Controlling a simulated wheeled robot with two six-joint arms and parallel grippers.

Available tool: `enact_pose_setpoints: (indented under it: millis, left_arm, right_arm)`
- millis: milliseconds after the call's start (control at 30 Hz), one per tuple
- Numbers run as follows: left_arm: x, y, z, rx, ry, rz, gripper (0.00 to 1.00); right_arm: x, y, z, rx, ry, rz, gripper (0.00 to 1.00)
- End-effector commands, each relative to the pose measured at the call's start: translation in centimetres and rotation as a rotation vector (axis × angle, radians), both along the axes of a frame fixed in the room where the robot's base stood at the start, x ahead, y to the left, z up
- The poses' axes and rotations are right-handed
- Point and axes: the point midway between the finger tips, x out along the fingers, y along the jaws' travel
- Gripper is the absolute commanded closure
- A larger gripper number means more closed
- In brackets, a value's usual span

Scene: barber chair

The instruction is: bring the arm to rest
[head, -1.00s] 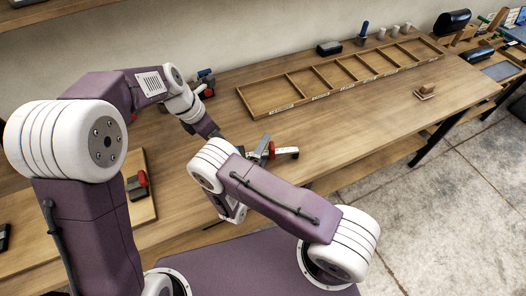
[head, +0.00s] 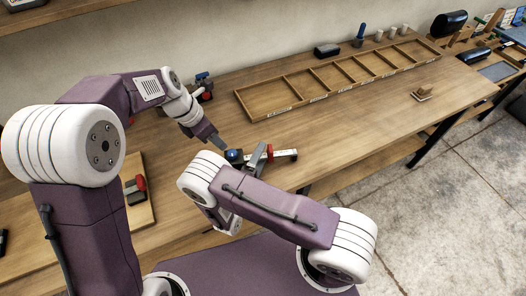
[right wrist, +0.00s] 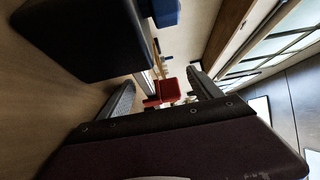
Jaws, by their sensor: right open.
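My left arm (head: 105,105) comes in from the left and bends over the bench. Its gripper (head: 216,141) points down toward a clamp; its jaws are too small to read. My right arm (head: 275,210) is folded in front of the bench, its elbow (head: 203,178) toward the middle. Its gripper is hidden behind the arm in the head view. In the right wrist view, the right gripper (right wrist: 165,92) has its two fingers apart. A red part (right wrist: 168,90) shows beyond them, with no visible contact. A large dark block with a blue piece (right wrist: 166,12) is close beside the left finger.
A divided wooden tray (head: 290,104) is at the back. A small wooden piece (head: 424,93) sits right. Bare bench (head: 340,130) lies between.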

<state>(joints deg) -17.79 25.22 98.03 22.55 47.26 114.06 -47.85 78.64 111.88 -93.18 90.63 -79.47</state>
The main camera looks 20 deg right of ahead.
Motion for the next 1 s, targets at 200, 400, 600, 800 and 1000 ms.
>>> enact_pose_setpoints:
  millis: [200, 400, 600, 800, 1000]
  left_arm:
    - [0.0, 0.0, 0.0, 0.000, 0.000, 0.000, 0.64]
    - [0.0, 0.0, 0.0, 0.000, 0.000, 0.000, 0.64]
    - [0.0, 0.0, 0.0, 0.000, 0.000, 0.000, 0.64]
    - [-0.7, 1.7, -0.4, 0.041, -0.042, -0.109, 0.64]
    - [-4.9, 9.1, -2.3, 0.219, -0.196, -0.663, 0.64]
  right_arm:
    - [-3.1, 2.6, 0.0, 0.000, 0.000, 0.003, 0.26]
    - [-3.9, 3.1, 0.0, 0.001, 0.001, 0.000, 0.26]
    - [-3.9, 3.1, 0.0, 0.001, 0.001, 0.000, 0.26]
    - [-4.6, -0.3, 1.2, 0.157, -0.057, -0.188, 0.26]
    - [-13.7, -9.0, 3.3, 0.827, -0.560, -1.070, 0.26]
